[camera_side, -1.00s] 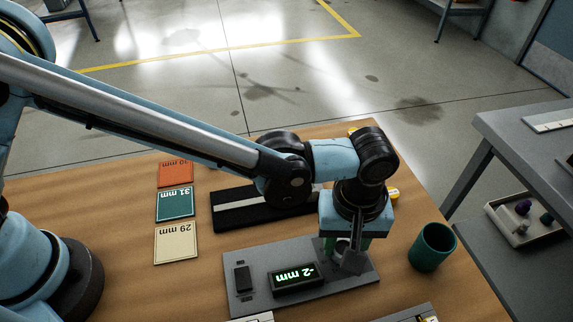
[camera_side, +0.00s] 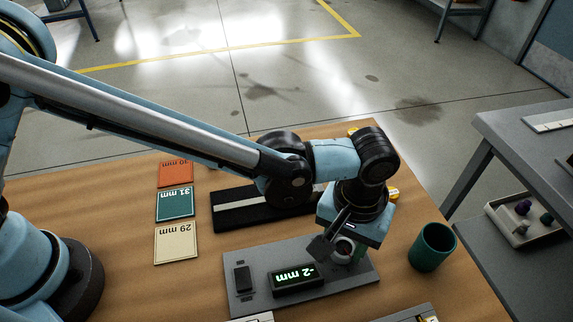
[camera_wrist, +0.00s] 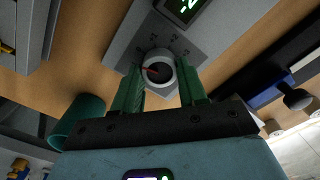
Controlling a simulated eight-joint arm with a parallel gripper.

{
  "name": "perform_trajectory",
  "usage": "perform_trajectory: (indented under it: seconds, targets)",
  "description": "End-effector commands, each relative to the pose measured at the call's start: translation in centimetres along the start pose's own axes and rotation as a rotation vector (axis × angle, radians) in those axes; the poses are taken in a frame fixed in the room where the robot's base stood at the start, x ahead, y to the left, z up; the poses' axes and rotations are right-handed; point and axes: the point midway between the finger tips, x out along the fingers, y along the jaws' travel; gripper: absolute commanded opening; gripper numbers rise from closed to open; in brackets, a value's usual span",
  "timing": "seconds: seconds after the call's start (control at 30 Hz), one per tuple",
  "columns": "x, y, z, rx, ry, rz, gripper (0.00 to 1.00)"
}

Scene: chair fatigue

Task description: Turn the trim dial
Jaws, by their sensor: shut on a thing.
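The trim dial (camera_wrist: 158,72) is a round light knob with a dark face and a red pointer, set on a grey panel (camera_side: 335,301). In the wrist view it sits between the green fingers of my gripper (camera_wrist: 160,88), which are shut on it. In the side view my gripper (camera_side: 346,250) is over the panel's right part, and the dial (camera_side: 344,246) shows partly beneath it. The display (camera_side: 296,279) on the panel reads "-2 mm", upside down in the side view. It shows partly at the top of the wrist view (camera_wrist: 186,8).
A black switch block (camera_side: 243,279) sits at the panel's left. Three cards, orange (camera_side: 175,173), teal (camera_side: 174,204) and cream (camera_side: 176,243), lie to the left. A black strip fixture (camera_side: 232,211) lies behind the panel. A green cup (camera_side: 432,247) stands close to the right.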

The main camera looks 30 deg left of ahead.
Motion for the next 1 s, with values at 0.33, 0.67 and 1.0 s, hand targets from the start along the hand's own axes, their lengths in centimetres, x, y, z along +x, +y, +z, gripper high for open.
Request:
perform_trajectory:
  seconds: [0.33,0.67,1.0]
  targets:
    - [-0.06,0.07,0.02,0.328,0.0,-0.001,0.11]
    - [-0.06,0.12,0.05,0.63,-0.001,-0.001,0.11]
    - [-0.07,0.15,0.08,0.85,-0.001,-0.001,0.11]
